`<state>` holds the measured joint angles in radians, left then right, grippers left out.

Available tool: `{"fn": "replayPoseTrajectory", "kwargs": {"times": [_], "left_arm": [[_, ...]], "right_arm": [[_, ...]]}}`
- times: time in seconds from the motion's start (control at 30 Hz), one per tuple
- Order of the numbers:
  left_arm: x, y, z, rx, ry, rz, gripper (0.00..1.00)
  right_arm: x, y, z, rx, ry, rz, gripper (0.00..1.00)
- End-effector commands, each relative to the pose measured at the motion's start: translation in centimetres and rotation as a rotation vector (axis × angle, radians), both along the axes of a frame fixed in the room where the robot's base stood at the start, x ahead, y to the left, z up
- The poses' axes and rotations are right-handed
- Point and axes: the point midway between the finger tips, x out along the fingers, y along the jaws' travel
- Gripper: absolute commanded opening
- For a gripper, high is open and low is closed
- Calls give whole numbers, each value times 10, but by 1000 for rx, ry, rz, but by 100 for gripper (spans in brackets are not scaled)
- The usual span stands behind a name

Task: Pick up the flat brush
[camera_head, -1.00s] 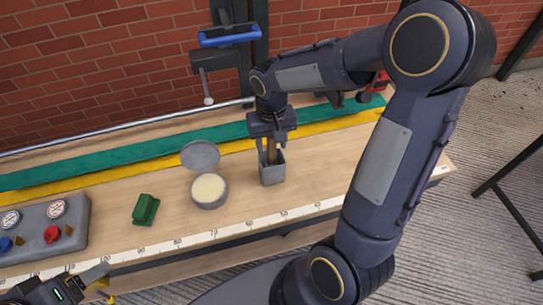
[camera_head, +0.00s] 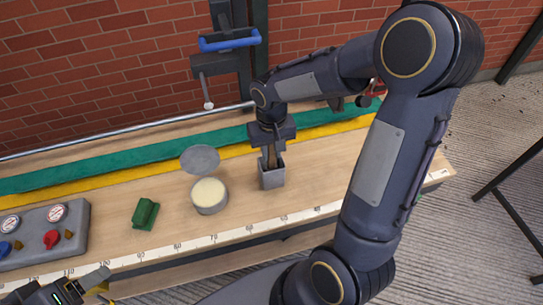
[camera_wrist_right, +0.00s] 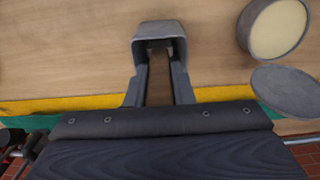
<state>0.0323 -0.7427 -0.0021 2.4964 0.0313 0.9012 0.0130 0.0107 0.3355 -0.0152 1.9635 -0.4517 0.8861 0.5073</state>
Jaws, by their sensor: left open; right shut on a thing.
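A grey square holder (camera_head: 271,179) stands on the wooden bench below my right gripper (camera_head: 272,162). My right gripper's fingers are closed around a narrow brown handle at the holder's mouth; I take it for the flat brush (camera_wrist_right: 159,78). Its lower end is hidden inside the holder, and the bristles do not show. In the right wrist view the two fingers (camera_wrist_right: 160,72) reach to the rim of the grey holder (camera_wrist_right: 160,30). My left gripper (camera_head: 102,288) is open and empty at the lower left, in front of the bench edge.
A round tin (camera_head: 209,196) with pale contents and its lid (camera_head: 200,159) is left of the holder. A green block (camera_head: 145,213) and a grey gauge panel (camera_head: 42,234) are farther left. A blue-handled clamp (camera_head: 229,40) rises behind.

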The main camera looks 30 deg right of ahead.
Motion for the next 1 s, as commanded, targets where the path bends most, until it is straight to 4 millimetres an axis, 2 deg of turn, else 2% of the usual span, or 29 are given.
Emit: {"fn": "replayPoseTrajectory", "kwargs": {"times": [0.17,0.27,0.37,0.8,1.0], "left_arm": [[0,0,0,0,0,0,71],[0,0,0,0,0,0,71],[0,0,0,0,0,0,71],[0,0,0,0,0,0,71],[0,0,0,0,0,0,71]], "right_arm": [[1,0,9,0,-5,0,0],[1,0,21,0,-6,1,0],[2,0,39,0,-8,0,0],[1,0,143,2,-7,0,0],[1,0,171,1,-2,1,0]]}}
